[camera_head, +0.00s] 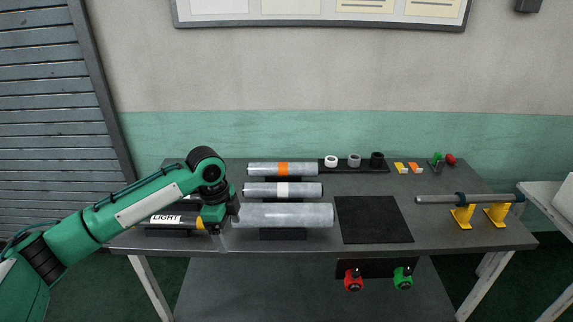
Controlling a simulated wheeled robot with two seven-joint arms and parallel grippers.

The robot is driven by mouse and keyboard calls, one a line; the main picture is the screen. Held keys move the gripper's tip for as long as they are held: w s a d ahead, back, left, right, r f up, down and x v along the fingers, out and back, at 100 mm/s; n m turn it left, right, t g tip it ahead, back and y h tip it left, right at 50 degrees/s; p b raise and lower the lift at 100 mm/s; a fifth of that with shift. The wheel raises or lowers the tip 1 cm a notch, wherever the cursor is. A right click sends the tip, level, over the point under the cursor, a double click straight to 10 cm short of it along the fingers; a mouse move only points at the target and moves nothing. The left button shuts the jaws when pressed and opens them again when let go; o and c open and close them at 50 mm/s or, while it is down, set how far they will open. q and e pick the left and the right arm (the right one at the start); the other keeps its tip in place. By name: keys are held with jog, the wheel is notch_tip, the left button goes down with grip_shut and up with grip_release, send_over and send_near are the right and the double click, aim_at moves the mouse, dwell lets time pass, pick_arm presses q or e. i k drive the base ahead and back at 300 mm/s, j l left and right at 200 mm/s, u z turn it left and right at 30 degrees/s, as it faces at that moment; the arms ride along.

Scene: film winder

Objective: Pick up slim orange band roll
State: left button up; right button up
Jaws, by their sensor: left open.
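The slim roll with the orange band (283,169) lies at the back of a row of rolls on the dark table. It is silvery, with an orange band around its middle. My left gripper (222,242) is open and points down at the left end of the thick front roll, nearer to me than the orange band roll and to its left. It appears empty, though its fingers are small in the picture. My right gripper does not show.
A slim white-band roll (283,189) and a thick plain roll (290,215) lie in front. A black mat (373,219) is to the right. A grey shaft (440,199) rests on yellow stands (462,216). Small rings (354,160) stand at the back.

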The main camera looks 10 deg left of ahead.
aim_at(281, 170)
jog(key=i, duration=1.65)
